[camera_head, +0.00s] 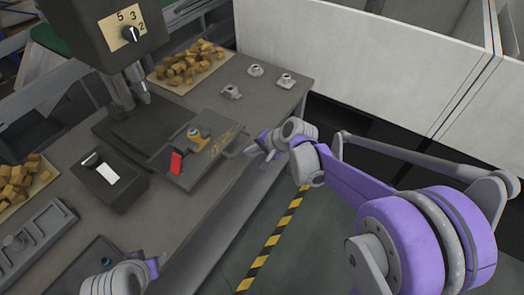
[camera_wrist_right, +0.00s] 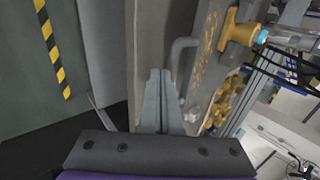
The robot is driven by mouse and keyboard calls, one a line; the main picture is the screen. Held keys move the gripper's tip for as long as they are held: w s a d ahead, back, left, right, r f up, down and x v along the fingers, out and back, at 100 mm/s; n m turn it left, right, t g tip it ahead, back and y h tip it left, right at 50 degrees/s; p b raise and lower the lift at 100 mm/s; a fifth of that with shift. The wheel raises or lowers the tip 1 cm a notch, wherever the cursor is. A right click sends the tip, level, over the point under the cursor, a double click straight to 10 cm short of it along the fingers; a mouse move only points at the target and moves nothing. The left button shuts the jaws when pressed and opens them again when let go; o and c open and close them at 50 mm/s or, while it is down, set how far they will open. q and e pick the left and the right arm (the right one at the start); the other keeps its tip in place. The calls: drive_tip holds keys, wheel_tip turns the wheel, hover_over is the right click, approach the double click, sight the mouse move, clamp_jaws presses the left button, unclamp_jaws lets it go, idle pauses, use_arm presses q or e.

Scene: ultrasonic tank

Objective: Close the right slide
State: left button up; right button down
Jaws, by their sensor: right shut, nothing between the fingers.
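The slide (camera_head: 212,140) is a dark plate with yellow markings on the right side of a fixture, under the drill press. It also shows in the right wrist view (camera_wrist_right: 207,45). A grey bar handle (camera_wrist_right: 180,58) sticks out from its side edge. My right gripper (camera_head: 257,151) is by that handle, at the table's front edge. In the right wrist view its fingers (camera_wrist_right: 160,76) are together and empty, just beside the handle; I cannot tell whether they touch it. My left gripper (camera_head: 148,270) is at the lower left, its fingertips not clear.
The fixture carries a red block (camera_head: 176,163) and a brass part (camera_head: 195,136). A switch box (camera_head: 107,181) stands to its left. Trays of brass pieces (camera_head: 187,66) and small grey parts (camera_head: 256,70) lie on the table. White panels (camera_head: 345,50) stand beyond the floor stripe.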

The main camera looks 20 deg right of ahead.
sight(200, 123)
drive_tip(key=shift+w+a+f, duration=0.1)
drive_tip(key=shift+w+a, duration=0.3)
drive_tip(key=shift+w, duration=0.15)
drive_tip(key=w+a, duration=0.4)
drive_tip(key=w, duration=0.1)
drive_tip(key=w+a, duration=0.4)
drive_tip(key=w, duration=0.1)
drive_tip(key=w+a, duration=0.4)
drive_tip(key=w, duration=0.2)
drive_tip(key=shift+a+b, duration=0.3)
drive_tip(key=shift+b, duration=0.05)
drive_tip(key=shift+w+a, duration=0.1)
